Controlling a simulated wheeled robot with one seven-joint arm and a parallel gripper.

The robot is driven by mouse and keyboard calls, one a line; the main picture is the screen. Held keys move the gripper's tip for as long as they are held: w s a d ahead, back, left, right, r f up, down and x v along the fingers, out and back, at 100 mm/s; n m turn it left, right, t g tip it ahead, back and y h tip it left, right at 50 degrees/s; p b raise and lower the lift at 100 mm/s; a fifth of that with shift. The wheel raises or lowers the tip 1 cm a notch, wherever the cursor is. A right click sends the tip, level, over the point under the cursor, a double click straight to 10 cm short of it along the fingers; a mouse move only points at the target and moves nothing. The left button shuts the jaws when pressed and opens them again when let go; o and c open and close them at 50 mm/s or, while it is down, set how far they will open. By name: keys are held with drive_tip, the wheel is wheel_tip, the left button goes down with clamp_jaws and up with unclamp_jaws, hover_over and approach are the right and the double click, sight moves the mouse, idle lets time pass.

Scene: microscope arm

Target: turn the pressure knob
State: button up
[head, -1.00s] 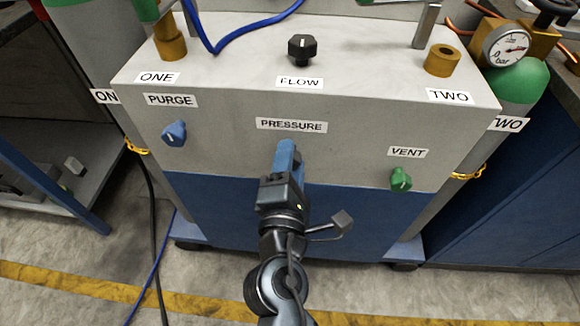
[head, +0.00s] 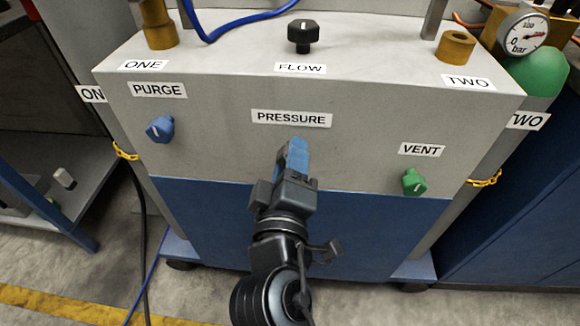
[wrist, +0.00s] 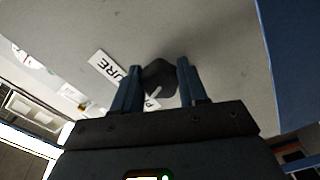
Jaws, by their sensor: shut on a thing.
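The pressure knob (wrist: 158,78) is dark and sits on the grey front panel between my two blue fingers in the wrist view. My gripper (wrist: 159,70) is shut on it. In the head view my gripper (head: 292,155) reaches up to the panel just below the PRESSURE label (head: 291,118) and hides the knob. Part of that label, reading URE, shows left of the fingers in the wrist view (wrist: 107,67).
A blue PURGE knob (head: 160,129) is to the left and a green VENT knob (head: 413,182) to the right. A black FLOW knob (head: 302,36) stands on top. A gauge (head: 525,33) is at upper right. The panel around my gripper is clear.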

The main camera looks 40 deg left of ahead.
drive_tip(key=shift+w+d+f+m+b, duration=0.15)
drive_tip(key=shift+w+d+m+b, duration=0.15)
drive_tip(key=shift+m, duration=0.3)
drive_tip(key=o, duration=0.8)
drive_tip(key=shift+o, duration=1.2)
drive_tip(key=shift+s+a, duration=0.15)
drive_tip(key=shift+a, duration=0.05)
drive_tip(key=v, duration=0.8)
drive_tip(key=shift+p, duration=0.3)
drive_tip(key=shift+a, duration=0.1)
